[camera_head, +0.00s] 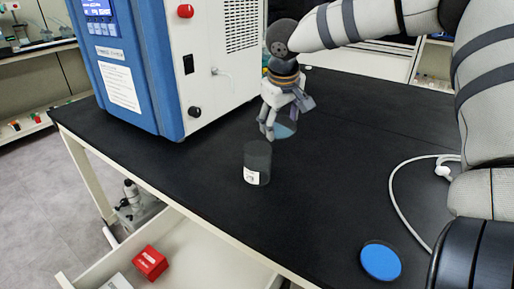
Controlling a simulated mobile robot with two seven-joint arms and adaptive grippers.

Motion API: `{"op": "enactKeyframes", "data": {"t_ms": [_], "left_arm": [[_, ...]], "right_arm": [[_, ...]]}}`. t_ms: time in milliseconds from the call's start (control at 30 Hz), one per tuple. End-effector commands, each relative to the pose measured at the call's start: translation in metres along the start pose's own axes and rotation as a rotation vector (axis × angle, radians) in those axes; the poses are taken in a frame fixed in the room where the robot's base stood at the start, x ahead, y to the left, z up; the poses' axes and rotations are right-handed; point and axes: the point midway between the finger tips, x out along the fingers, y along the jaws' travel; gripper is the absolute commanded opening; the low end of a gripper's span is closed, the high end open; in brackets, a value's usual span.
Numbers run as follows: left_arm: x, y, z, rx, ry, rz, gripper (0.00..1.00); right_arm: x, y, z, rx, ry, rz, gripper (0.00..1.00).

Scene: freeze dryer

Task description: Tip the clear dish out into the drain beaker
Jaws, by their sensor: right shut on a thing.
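My right gripper (268,129) is at the middle of the bench, pointing down, with its arm coming in from the right. It is shut on the clear dish (285,127), which shows as a pale bluish round piece at the right of the fingertips. The dish looks tilted, but its contents are too small to tell. The drain beaker (257,163), a clear grey cylinder with a white label, stands upright on the bench just below and left of the gripper in the picture. The dish is above and slightly right of the beaker's rim. My left gripper is out of view.
A blue and white freeze dryer (150,65) stands at the back left of the black bench (335,165). A blue disc (381,260) lies at the front right, near a white cable (393,190). An open drawer (200,262) below holds a red box (150,263).

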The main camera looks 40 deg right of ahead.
Motion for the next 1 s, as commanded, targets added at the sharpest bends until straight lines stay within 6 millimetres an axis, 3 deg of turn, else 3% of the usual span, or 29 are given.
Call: {"op": "enactKeyframes", "data": {"t_ms": [1000], "left_arm": [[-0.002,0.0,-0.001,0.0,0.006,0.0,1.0]], "right_arm": [[-0.01,-0.011,-0.001,-0.027,0.018,0.104,0.34]]}}
